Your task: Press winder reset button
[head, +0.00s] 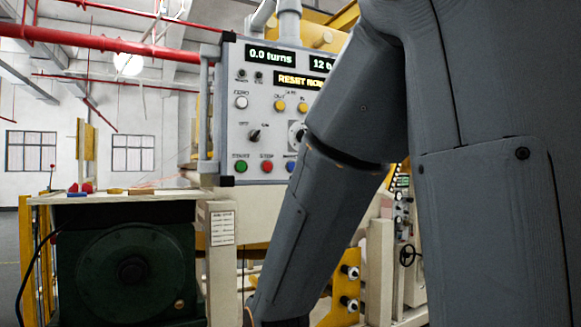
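The winder's grey control panel (228,130) stands upright left of centre in the head view. Its displays read "0.0 turns" (270,56) and "RESET NOW" (299,80), the latter partly cut by my arm. A green button (241,166), a red button (266,167) and a blue button (290,166) sit in the bottom row. The blue button is close to my arm's edge and its label is too small to read. A white button (241,102) sits higher on the left. My arm crosses in front of the panel's right side. My gripper is out of view below the frame.
A dark green motor housing (90,265) stands at the lower left under a pale bench top (130,196). Yellow brackets (345,285) with black rollers stand low behind my arm. Red pipes (110,45) run overhead.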

